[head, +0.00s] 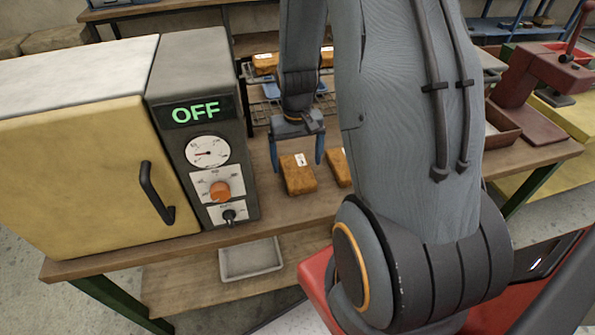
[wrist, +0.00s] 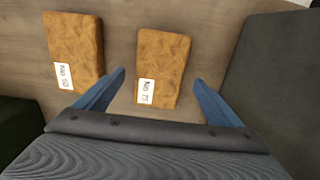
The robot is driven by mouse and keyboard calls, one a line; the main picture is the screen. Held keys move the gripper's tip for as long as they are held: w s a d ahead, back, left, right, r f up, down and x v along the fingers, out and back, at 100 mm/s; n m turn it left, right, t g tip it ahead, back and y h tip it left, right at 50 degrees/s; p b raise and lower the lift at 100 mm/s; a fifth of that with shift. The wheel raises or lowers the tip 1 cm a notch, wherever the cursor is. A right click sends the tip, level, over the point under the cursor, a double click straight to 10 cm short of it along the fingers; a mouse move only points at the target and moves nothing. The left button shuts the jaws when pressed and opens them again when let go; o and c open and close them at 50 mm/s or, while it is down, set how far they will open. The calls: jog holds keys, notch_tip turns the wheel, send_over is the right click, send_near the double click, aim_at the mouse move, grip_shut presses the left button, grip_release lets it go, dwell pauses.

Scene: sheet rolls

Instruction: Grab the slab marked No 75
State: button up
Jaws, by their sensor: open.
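The slab marked No 75 (wrist: 164,63) is an orange-brown block with a white label at its near end in the wrist view. It lies flat on the wooden bench, and I take it to be the left slab (head: 297,178) in the head view. My gripper (wrist: 160,77) is open and empty, with blue fingers pointing down. In the wrist view its fingers appear either side of the No 75 slab's labelled end. In the head view my gripper (head: 297,165) is above or just behind that slab; the exact height is unclear.
A similar slab (wrist: 76,45), its label seeming to read No 50, lies to the left in the wrist view. In the head view it is partly hidden by my arm (head: 339,167). An oven panel reading OFF (head: 196,112) stands left. More slabs (head: 266,62) sit on a rack behind.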

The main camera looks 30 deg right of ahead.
aim_at(297, 169)
jog(key=shift+f+p, duration=0.4)
jog(key=shift+f, duration=1.15)
jog(key=c, duration=1.5)
jog(key=shift+o, duration=0.2)
jog(key=shift+r, duration=0.1)
